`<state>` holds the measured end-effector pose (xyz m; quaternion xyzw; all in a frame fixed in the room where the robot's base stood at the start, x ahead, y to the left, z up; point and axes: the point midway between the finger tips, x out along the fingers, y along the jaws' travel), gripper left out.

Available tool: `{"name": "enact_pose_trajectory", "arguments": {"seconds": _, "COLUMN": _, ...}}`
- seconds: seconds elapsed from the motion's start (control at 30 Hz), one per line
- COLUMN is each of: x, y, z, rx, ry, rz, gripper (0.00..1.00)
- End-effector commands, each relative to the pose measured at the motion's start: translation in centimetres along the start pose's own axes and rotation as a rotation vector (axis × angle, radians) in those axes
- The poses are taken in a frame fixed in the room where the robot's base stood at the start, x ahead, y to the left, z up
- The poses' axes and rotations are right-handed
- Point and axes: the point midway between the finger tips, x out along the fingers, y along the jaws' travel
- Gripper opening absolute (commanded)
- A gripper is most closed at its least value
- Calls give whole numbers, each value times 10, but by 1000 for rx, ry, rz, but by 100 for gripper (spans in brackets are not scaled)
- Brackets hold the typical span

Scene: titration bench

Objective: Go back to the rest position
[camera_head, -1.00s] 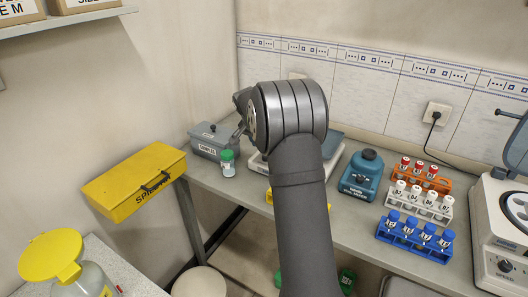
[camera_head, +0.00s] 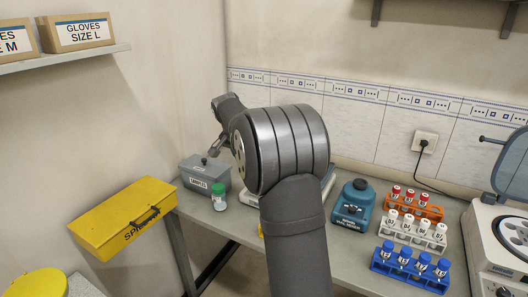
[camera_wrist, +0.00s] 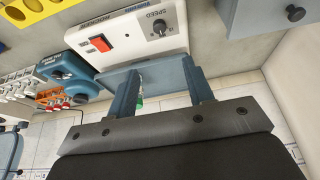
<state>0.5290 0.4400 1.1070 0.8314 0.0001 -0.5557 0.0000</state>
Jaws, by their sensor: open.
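My gripper (camera_wrist: 160,68) is open in the wrist view, its two blue-grey fingers apart with nothing held between them. In the head view my arm rises over the bench, and part of my gripper (camera_head: 213,146) shows above the grey lidded box (camera_head: 206,175); the wrist hides the rest. A small jar with a green cap (camera_head: 219,197) stands upright on the bench (camera_head: 240,222), in front of the box and apart from my gripper. A white rocker (camera_wrist: 130,38) with a red switch and speed knob shows beyond the fingers.
A blue vortex mixer (camera_head: 354,205) and orange (camera_head: 412,206), white (camera_head: 415,236) and blue (camera_head: 408,267) tube racks stand right of my arm. A centrifuge (camera_head: 495,235) is at far right. A yellow spill kit box (camera_head: 125,220) is at left, below a shelf (camera_head: 70,57).

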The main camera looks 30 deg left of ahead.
Motion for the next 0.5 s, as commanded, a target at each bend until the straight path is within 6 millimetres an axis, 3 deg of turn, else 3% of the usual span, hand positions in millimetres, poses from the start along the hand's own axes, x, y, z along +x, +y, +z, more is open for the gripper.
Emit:
{"name": "enact_pose_trajectory", "arguments": {"seconds": 0.17, "x": 16, "y": 0, "z": 0, "rx": 1, "ry": -1, "rz": 2, "gripper": 47}}
{"name": "enact_pose_trajectory", "arguments": {"seconds": 0.5, "x": 82, "y": 1, "z": 0, "rx": 0, "ry": -2, "rz": 4, "gripper": 47}}
